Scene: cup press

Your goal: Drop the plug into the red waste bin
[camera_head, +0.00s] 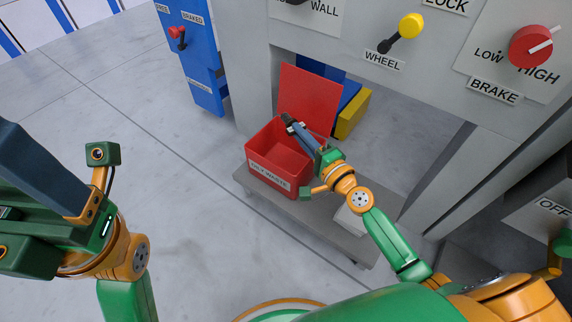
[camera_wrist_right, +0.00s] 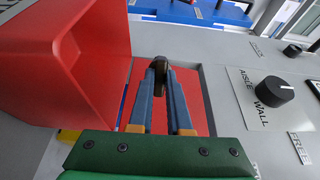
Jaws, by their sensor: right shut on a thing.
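The red waste bin (camera_head: 268,172) stands on a low grey platform, with its red lid (camera_head: 308,92) raised at the back. A white label with "WASTE" is on its front. The bin also shows large at the left in the right wrist view (camera_wrist_right: 75,60). My right gripper (camera_head: 291,123) reaches over the bin's opening, shut on the small dark plug (camera_wrist_right: 157,66) at its fingertips. In the head view the plug (camera_head: 286,118) is small and dark against the red. My left gripper (camera_head: 40,165) is at the far left, away from the bin; its fingertips are not clearly seen.
A grey panel with a yellow-knobbed WHEEL lever (camera_head: 411,25) and red BRAKE knob (camera_head: 530,46) stands behind and right. A blue post with a red lever (camera_head: 178,36) is behind left. A yellow block (camera_head: 352,114) is behind the bin. Floor at left is clear.

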